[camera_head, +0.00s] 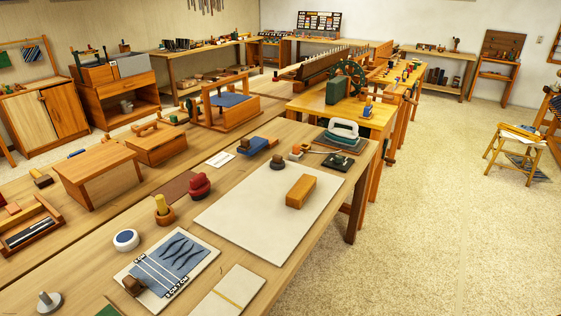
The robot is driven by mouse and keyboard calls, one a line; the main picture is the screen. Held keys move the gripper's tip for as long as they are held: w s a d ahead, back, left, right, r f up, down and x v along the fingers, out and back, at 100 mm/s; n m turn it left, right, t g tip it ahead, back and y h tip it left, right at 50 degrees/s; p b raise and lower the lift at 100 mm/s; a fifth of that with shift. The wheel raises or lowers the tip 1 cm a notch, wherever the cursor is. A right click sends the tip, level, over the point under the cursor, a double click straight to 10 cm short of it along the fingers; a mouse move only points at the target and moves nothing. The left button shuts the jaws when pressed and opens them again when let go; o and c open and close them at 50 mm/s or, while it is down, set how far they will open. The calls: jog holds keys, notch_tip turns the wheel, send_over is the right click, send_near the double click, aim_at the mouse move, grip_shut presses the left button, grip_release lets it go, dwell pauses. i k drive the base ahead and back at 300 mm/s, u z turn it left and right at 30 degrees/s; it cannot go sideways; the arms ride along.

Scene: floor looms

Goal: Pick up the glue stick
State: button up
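I cannot tell for sure which thing is the glue stick. A small upright yellow piece (161,204) stands in a round brown base on the near wooden table, left of the large pale board. A grey upright peg (44,298) with a wide round foot stands at the table's lower left. A small blue-topped piece (368,108) stands on the yellow-topped table farther back. No label is readable on any of them. My gripper is not in view.
Floor (440,230) is open at right.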

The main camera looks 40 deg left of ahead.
aim_at(161, 205)
jog(key=i, duration=1.35)
jog(key=u, duration=3.1)
jog(key=i, duration=1)
